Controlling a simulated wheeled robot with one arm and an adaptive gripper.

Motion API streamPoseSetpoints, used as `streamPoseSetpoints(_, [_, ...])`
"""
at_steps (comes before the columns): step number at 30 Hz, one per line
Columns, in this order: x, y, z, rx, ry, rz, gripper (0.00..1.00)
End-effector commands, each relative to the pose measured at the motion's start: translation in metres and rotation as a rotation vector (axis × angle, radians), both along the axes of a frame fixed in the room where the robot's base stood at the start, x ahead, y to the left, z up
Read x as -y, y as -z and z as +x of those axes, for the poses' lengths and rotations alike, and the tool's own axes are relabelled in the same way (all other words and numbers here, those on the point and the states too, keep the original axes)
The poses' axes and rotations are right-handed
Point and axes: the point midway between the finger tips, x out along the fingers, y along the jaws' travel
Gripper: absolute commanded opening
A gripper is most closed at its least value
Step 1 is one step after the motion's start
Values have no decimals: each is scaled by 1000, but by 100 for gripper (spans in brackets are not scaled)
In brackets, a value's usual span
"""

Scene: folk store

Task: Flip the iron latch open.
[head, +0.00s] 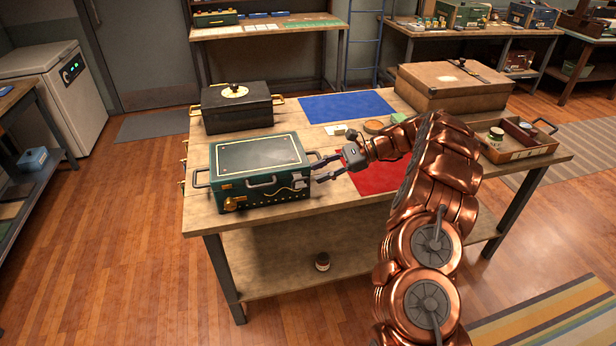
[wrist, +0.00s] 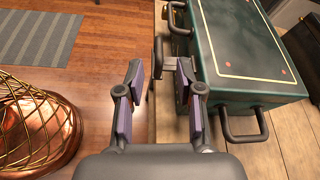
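A dark green box (head: 258,158) with gold trim stands closed on the wooden table. At the right end of its front is a dark iron latch (head: 300,183), small in the head view. In the wrist view a dark upright bar on a grey piece, apparently this latch (wrist: 158,54), sticks out from the box front (wrist: 240,50). My gripper (head: 318,170) reaches in from the right at the box's front right corner. In the wrist view its fingers (wrist: 160,72) are apart, with the latch in line with the gap between them. I cannot tell whether they touch it.
A side handle (wrist: 242,128) stands out close to my right finger. A brass fitting (head: 232,203) is on the front left. A black case (head: 237,112) stands behind. Red (head: 375,178) and blue (head: 345,106) mats lie on the table (head: 270,222). Open floor lies in front.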

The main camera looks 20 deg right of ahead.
Motion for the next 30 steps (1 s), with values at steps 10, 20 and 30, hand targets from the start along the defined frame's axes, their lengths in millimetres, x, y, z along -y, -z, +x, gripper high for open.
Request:
streamPoseSetpoints(10, [45, -17, -6, -1, 0, 1, 36])
streamPoseSetpoints(20, [56, -22, -8, -3, -2, 2, 36])
streamPoseSetpoints(30, [56, -22, -8, -3, -2, 2, 36])
